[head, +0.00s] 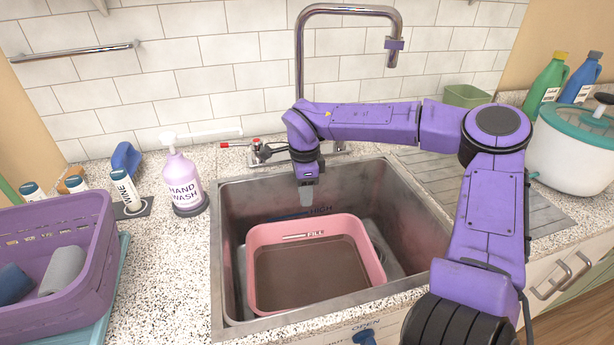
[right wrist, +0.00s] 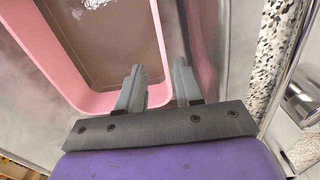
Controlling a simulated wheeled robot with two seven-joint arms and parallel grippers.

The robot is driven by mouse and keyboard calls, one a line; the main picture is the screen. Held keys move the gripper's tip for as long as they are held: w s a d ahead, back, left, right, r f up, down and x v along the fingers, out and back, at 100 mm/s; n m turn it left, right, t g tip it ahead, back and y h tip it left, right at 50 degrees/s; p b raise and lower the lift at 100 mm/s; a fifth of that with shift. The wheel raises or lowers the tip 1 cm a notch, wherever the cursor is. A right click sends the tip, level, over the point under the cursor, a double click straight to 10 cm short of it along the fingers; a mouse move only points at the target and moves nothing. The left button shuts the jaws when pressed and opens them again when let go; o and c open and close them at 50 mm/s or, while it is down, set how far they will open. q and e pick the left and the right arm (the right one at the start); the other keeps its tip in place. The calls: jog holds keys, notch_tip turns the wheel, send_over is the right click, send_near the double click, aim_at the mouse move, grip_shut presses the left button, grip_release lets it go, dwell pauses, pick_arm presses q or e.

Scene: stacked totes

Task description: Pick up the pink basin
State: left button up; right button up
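The pink basin (head: 258,235) sits in the metal sink, slightly tilted in the picture, with a flat brown surface inside it. My right gripper (head: 306,198) points down into the sink, above the basin's far rim. In the right wrist view its two grey fingers (right wrist: 158,88) are apart, and the pink wall of the basin (right wrist: 158,32) shows beyond and between them near a rounded corner. I cannot tell whether the fingers touch the rim. Nothing is held. My left gripper is not in view.
The sink (head: 232,200) walls surround the basin closely. A chrome faucet (head: 300,50) arches behind my right arm, with a red-tipped lever (head: 258,148). A hand wash bottle (head: 182,182) and purple basket (head: 95,250) stand left. A white pot (head: 575,155) stands right.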

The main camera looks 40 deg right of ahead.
send_over(303, 245)
notch_tip(303, 245, down, 9)
jog(key=shift+w+d+f, duration=0.1)
jog(key=shift+w, duration=0.05)
notch_tip(303, 245, down, 6)
jog(key=shift+r+b, duration=0.1)
jog(key=shift+b, duration=0.35)
grip_shut()
jog(key=shift+r, duration=0.2)
